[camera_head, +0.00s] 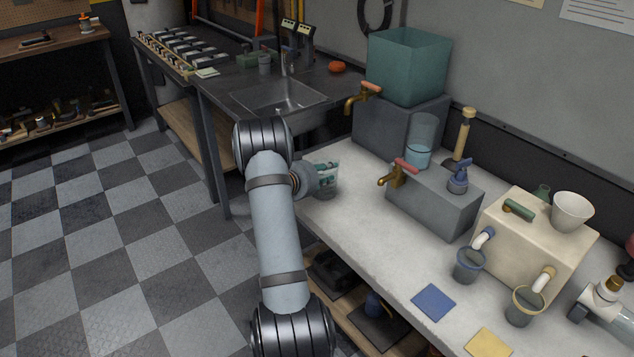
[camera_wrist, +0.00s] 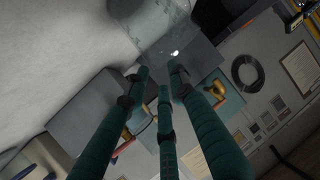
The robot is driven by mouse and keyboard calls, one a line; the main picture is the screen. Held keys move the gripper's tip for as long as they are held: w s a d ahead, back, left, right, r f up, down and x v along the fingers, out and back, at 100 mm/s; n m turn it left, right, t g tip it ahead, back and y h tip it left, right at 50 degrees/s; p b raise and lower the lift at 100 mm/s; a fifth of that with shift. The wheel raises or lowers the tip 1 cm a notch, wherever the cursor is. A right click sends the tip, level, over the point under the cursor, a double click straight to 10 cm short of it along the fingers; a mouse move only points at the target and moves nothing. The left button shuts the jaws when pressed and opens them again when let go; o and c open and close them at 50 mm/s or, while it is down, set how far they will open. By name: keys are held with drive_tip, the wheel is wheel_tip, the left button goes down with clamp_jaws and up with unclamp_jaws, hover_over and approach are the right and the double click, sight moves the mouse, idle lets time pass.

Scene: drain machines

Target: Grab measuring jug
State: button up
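A clear vessel that looks like the measuring jug (camera_head: 328,165) stands at the left end of the pale bench, close in front of my gripper (camera_head: 314,181) and partly overlapped by it. In the wrist view, the clear curved vessel (camera_wrist: 152,18) fills the top middle, just beyond the fingertips. My gripper (camera_wrist: 160,74) has three dark teal fingers pointing toward it. The fingers are spaced apart with nothing visible between them. Contact with the vessel cannot be made out.
A grey tap block (camera_head: 432,203) carries a clear cylinder (camera_head: 423,135). A teal tank (camera_head: 408,67) sits behind it, and a cream machine (camera_head: 535,240) with two cups stands to the right. A sink (camera_head: 278,95) lies beyond. The front bench strip is mostly clear.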

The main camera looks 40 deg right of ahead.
sight(335, 171)
drive_tip(key=x, duration=0.4)
drive_tip(key=shift+s+f, duration=0.25)
drive_tip(key=shift+c, duration=0.9)
drive_tip(key=c, duration=0.4)
clamp_jaws()
